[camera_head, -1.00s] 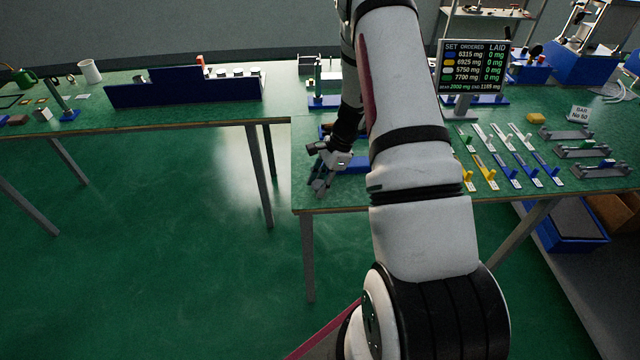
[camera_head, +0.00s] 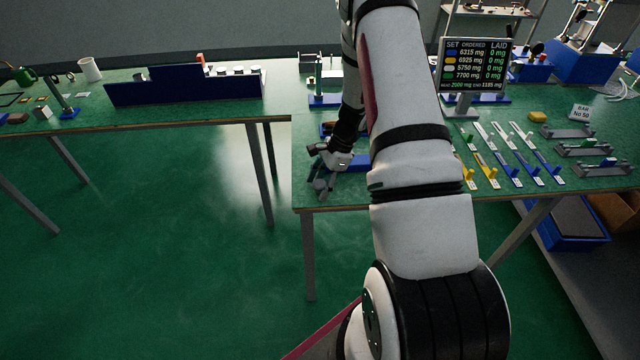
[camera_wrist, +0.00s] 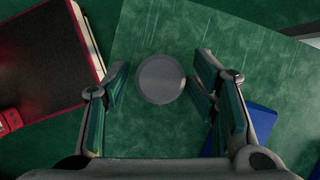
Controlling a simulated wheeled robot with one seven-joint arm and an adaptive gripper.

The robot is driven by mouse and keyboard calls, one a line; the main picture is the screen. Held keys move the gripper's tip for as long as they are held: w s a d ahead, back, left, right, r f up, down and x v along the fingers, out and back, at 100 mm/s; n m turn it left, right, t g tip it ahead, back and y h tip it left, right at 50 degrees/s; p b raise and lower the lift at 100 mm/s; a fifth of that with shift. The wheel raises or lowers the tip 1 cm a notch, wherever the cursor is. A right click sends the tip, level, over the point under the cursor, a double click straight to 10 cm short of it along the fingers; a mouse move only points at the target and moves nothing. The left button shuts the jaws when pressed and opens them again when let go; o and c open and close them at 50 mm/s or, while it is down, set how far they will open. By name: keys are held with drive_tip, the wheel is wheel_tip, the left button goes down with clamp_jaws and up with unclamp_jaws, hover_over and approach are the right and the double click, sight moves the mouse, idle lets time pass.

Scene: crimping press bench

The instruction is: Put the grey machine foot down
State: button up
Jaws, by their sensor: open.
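The grey machine foot (camera_wrist: 160,78) shows in the wrist view as a round grey disc on the green bench top, seen from above. It lies between and just beyond the tips of my gripper (camera_wrist: 158,88), with a gap on both sides. The fingers are open and do not touch it. In the head view my gripper (camera_head: 322,185) is low over the near left corner of the right bench (camera_head: 345,194).
A dark, red-edged book-like object (camera_wrist: 50,65) lies left in the wrist view; a blue piece (camera_wrist: 258,125) lies right. Coloured strips (camera_head: 505,170) and a display (camera_head: 473,65) are right of my arm. The bench edge is close to my gripper.

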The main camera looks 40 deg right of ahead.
drive_tip(key=shift+r, duration=0.4)
drive_tip(key=v, duration=1.2)
drive_tip(key=a+r+n, duration=0.4)
drive_tip(key=a+r, duration=0.3)
drive_tip(key=r, duration=0.2)
drive_tip(key=s+a+r+n+h, duration=0.2)
drive_tip(key=s+a+r+n, duration=0.4)
drive_tip(key=a+r, duration=0.4)
drive_tip(key=s+a+r+n+t+h, duration=0.1)
drive_tip(key=s+a+r+n, duration=0.2)
drive_tip(key=s+n, duration=0.3)
drive_tip(key=s+a+r+n+t+h, duration=0.1)
drive_tip(key=s+a+r+n, duration=0.3)
drive_tip(key=s, duration=0.5)
drive_tip(key=shift+a+r+n+t+h+b, duration=0.2)
drive_tip(key=shift+n+t+h+b, duration=0.1)
drive_tip(key=shift+n+t, duration=0.5)
